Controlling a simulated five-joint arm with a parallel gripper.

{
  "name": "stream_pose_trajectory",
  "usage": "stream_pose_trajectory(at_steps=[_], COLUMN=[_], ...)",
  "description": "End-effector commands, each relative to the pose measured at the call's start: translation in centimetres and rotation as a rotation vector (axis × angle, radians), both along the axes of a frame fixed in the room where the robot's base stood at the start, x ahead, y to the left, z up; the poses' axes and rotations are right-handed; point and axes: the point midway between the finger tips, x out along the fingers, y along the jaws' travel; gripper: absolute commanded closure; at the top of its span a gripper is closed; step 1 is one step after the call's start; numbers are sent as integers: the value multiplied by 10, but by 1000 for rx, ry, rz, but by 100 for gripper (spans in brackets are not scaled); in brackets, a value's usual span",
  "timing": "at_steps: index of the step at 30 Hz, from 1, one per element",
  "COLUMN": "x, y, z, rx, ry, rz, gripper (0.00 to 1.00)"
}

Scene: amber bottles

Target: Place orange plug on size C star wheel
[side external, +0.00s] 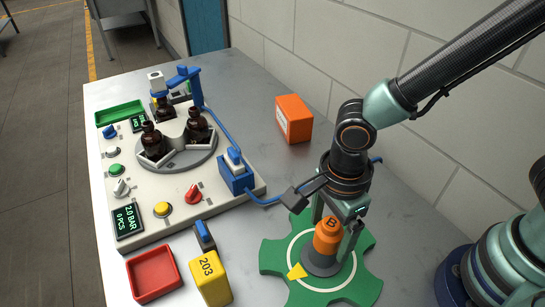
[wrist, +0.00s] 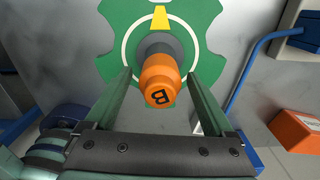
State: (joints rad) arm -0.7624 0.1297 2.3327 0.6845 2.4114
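The orange plug (side external: 328,236), marked with a black B, stands upright on the grey hub (side external: 321,263) at the middle of the green star wheel (side external: 274,256). In the wrist view the plug (wrist: 161,78) and its B face the camera, with the star wheel (wrist: 116,55) behind. No size letter is readable on the wheel. My gripper (side external: 335,222) is over the wheel with its fingers on either side of the plug. In the wrist view my gripper (wrist: 160,75) is open, with a gap between each finger and the plug.
A yellow block marked 203 (side external: 209,279), a red tray (side external: 153,273) and a small blue-and-dark piece (side external: 204,236) lie left of the wheel. An orange box (side external: 294,119) stands near the wall. The bottle machine (side external: 238,205) fills the left, its blue hose (side external: 222,130) running towards the wheel.

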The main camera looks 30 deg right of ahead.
Motion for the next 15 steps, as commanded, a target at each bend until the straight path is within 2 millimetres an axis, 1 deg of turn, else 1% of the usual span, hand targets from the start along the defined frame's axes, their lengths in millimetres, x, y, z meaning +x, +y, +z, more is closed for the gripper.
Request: stream_pose_trajectory(at_steps=[5, 8, 11, 15], x=[0, 1, 1, 1], y=[0, 1, 1, 1], z=[3, 11, 25, 55], rx=[1, 4, 4, 7], ry=[-1, -3, -4, -7], rz=[0, 0, 0, 0], gripper=[12, 12, 12, 12])
